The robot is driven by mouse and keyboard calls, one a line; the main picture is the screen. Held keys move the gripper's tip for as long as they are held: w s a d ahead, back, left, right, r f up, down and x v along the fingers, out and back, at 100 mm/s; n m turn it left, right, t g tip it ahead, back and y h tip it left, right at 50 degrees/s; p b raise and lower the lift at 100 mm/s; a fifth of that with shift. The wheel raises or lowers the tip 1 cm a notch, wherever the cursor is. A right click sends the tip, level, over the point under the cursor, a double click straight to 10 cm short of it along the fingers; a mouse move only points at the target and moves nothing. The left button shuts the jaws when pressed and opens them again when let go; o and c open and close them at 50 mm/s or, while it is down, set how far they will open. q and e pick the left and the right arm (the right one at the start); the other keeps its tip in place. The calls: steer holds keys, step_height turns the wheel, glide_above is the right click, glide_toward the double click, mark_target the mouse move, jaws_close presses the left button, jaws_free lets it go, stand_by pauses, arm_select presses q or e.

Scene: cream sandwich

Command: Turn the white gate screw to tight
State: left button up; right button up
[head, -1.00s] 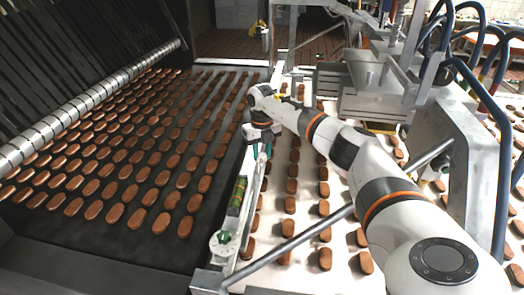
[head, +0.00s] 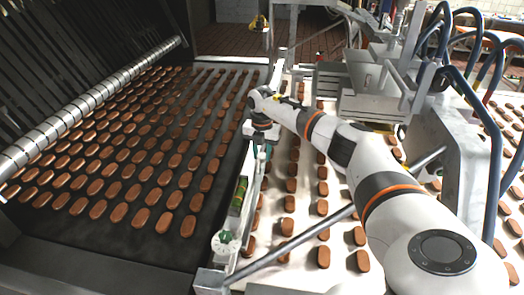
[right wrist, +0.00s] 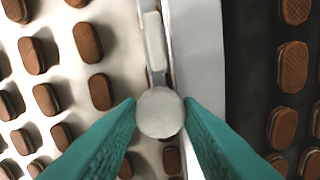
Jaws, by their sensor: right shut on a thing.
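The white gate screw (right wrist: 160,114) shows in the right wrist view as a round pale knob at the end of a narrow metal bar. My right gripper (right wrist: 159,104) has its two teal fingers shut on the knob, one on each side. In the head view my right gripper (head: 262,152) points down over the metal gate rail between the two belts. It hides the screw there. My left gripper is not in view.
A similar pale knob (head: 224,241) sits at the near end of the rail, with a green piece (head: 240,191) behind it. A dark belt (head: 110,238) with rows of brown biscuits lies left, and a pale belt right. A slanted metal rod (head: 290,244) crosses in front.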

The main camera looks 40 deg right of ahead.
mark_target(262, 155)
steer(key=shift+r+m, duration=0.1)
steer(key=shift+m, duration=0.3)
steer(key=o, duration=1)
steer(key=shift+r+b, duration=1.9)
steer(key=shift+r, duration=4.05)
